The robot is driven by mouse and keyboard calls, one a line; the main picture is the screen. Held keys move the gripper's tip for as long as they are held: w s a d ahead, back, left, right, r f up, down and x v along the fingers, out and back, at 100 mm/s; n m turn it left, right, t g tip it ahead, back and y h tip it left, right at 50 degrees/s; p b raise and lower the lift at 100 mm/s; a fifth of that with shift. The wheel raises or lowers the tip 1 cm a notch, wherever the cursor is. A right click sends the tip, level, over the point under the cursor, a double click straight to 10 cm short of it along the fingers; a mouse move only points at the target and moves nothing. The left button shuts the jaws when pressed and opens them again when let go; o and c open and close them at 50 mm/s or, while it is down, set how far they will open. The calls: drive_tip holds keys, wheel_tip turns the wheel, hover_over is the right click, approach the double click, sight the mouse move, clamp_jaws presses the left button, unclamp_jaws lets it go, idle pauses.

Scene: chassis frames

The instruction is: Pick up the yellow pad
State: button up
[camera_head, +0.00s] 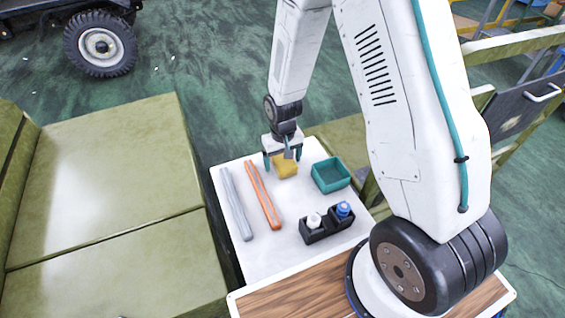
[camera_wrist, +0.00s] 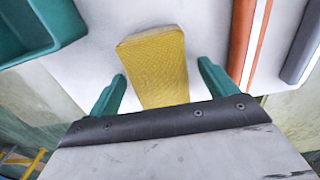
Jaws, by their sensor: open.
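The yellow pad (camera_head: 286,166) lies on the white tabletop near its far edge, between the orange bar and the teal tray. In the wrist view the yellow pad (camera_wrist: 155,68) sits between the two teal fingers, with its near end hidden behind the gripper's dark edge. My gripper (camera_head: 283,160) is open and points down over the pad. The wrist view shows my gripper (camera_wrist: 160,85) with a finger on each side of the pad and a gap on both sides. I cannot tell how far the fingertips are above the tabletop.
An orange bar (camera_head: 262,195) and a grey bar (camera_head: 236,203) lie left of the pad. A teal tray (camera_head: 331,188) stands to the right. A black holder (camera_head: 318,234) with a white bottle (camera_head: 313,220) and a blue-capped bottle (camera_head: 343,210) is nearer. The white tabletop (camera_head: 265,255) is bare in front.

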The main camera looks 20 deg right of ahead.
drive_tip(key=shift+f, duration=0.1)
drive_tip(key=c, duration=1.1)
wheel_tip(320, 180, up, 10)
